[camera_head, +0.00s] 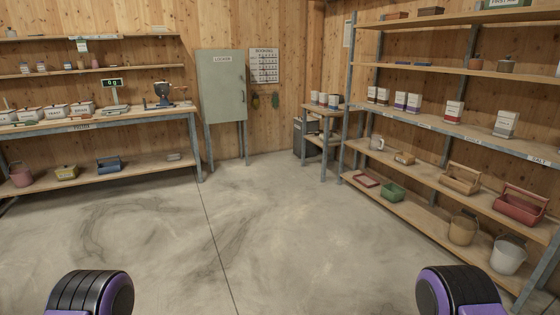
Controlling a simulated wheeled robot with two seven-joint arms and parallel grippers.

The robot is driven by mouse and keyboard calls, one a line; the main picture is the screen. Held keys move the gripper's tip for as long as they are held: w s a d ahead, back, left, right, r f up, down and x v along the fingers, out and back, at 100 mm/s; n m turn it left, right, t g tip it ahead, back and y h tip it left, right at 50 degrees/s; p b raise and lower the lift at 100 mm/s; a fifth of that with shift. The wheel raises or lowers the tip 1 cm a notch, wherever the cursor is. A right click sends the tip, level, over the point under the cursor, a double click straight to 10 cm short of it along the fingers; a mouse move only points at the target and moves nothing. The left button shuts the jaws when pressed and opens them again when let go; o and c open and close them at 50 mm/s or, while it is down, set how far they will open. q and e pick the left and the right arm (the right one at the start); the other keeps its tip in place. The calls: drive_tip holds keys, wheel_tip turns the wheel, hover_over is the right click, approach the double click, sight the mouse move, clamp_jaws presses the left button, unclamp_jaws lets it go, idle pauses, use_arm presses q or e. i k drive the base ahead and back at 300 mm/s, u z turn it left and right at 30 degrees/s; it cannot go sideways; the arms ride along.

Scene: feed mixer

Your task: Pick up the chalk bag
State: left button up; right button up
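Several small upright white bags or packs with coloured labels stand on the middle board of the right shelf. They include a dark-labelled pair (378,95), a blue- and brown-labelled pair (407,101), a red-labelled pack (454,112) and a grey-labelled pack (505,124). Their print is too small to read, so I cannot tell which one is the chalk bag. Two rounded black and purple parts of my arms show at the bottom left and bottom right. Neither gripper is in view, and nothing held is visible.
A left workbench (130,122) carries labelled bins, a scale (114,96) and a grinder (162,95). A grey-green cabinet (222,90) stands at the back. A small table (325,112) is in the corner. The lower right shelf holds crates and buckets. The concrete floor (240,225) is clear.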

sight(315, 94)
drive_tip(key=u, duration=0.2)
drive_tip(key=i, duration=2.75)
drive_tip(key=z, duration=0.4)
drive_tip(key=i, duration=2.4)
drive_tip(key=z, duration=0.4)
drive_tip(key=i, duration=0.45)
drive_tip(key=z, duration=0.1)
